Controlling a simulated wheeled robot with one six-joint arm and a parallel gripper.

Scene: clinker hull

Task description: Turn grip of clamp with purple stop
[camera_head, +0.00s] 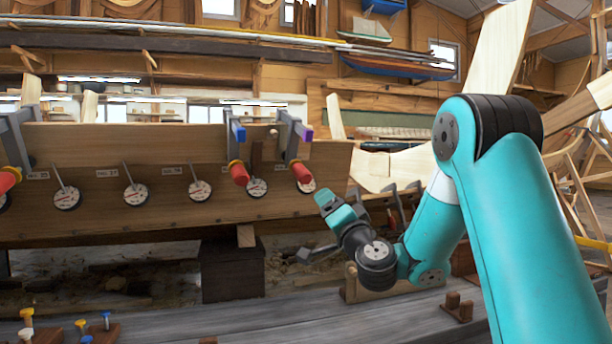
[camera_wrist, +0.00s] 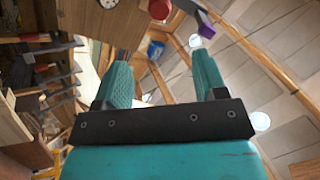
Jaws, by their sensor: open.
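In the camera_wrist view the purple stop (camera_wrist: 198,13) and red grip (camera_wrist: 159,10) show at the top edge, beyond the fingertips. My gripper (camera_wrist: 157,58) is open and empty, its two teal fingers apart. In the camera_head view my gripper (camera_head: 328,202) is small, below and right of the red grip, apart from it; its fingers are hard to make out there.
A similar clamp with a blue stop (camera_head: 238,130) and red grip stands just left. Another red-gripped clamp (camera_head: 12,178) is at the far left. Several dial gauges (camera_head: 135,193) line the plank (camera_head: 100,222). The grey bench (camera_head: 250,322) below holds small coloured-topped pegs (camera_head: 82,326).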

